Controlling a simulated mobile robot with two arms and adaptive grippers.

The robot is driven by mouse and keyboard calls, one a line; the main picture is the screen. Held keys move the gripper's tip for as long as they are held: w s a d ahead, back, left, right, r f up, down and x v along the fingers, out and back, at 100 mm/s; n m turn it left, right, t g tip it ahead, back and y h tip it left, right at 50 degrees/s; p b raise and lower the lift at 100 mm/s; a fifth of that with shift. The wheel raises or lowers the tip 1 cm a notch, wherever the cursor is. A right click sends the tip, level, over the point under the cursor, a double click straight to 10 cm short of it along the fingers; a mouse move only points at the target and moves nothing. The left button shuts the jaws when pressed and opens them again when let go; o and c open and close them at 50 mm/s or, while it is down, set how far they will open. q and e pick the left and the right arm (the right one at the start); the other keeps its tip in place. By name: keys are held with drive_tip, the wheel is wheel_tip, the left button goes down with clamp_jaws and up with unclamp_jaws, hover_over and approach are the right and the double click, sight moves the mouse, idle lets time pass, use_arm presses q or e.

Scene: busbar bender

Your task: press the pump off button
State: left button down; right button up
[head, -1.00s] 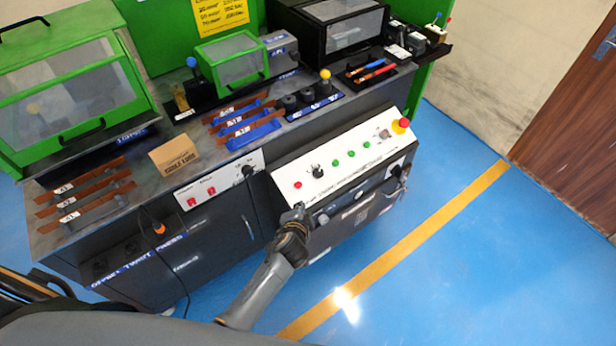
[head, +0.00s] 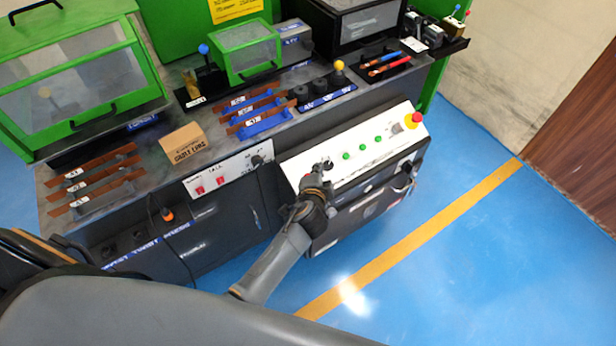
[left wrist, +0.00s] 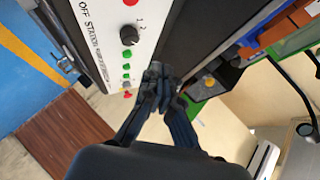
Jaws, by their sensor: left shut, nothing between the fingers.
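The white sloped control panel (head: 395,146) is on the front of the dark bench. It carries a black knob (head: 328,164), several green buttons (head: 363,147) and a red mushroom button on yellow (head: 415,119). My left gripper (head: 317,178) is shut and empty, over the panel's left end. It mostly covers the small red button there in the head view. In the left wrist view that red button (left wrist: 130,2) is cut by the top edge, and the knob (left wrist: 129,36) is left of my shut fingertips (left wrist: 156,74). I cannot tell whether the fingers touch the panel. My right gripper is out of view.
A lower panel with red switches (head: 208,184) is left of the control panel. A cardboard box (head: 184,145), copper-coloured bars (head: 100,180) and a green-framed machine (head: 85,75) are on the bench. Blue floor (head: 440,260) in front is clear.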

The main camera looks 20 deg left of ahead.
use_arm(q)
drive_tip(key=a+f+b, duration=0.1)
drive_tip(key=f+b, duration=0.1)
drive_tip(key=w+a+f+b, duration=0.1)
drive_tip(key=f+b, duration=0.1)
drive_tip(key=w+a+f+b, duration=0.1)
drive_tip(key=f, duration=0.2)
drive_tip(key=shift+w+f+b, duration=0.1)
drive_tip(key=shift+b, duration=0.3)
idle(1.0)
drive_tip(key=shift+w+a+f+b, duration=0.1)
drive_tip(key=shift+w+f+b, duration=0.05)
drive_tip(key=shift+f+b, duration=0.25)
drive_tip(key=shift+w+a+f+b, duration=0.1)
drive_tip(key=shift+a+f+b, duration=0.1)
drive_tip(key=shift+f+b, duration=0.25)
idle(0.7)
idle(0.4)
drive_tip(key=shift+s+d+r+p, duration=0.15)
drive_tip(key=shift+r+p, duration=0.25)
drive_tip(key=shift+p, duration=0.05)
drive_tip(key=shift+s+d+r+p, duration=0.1)
drive_tip(key=shift+r+p, duration=0.25)
drive_tip(key=shift+p, duration=0.05)
drive_tip(key=shift+d+r, duration=0.1)
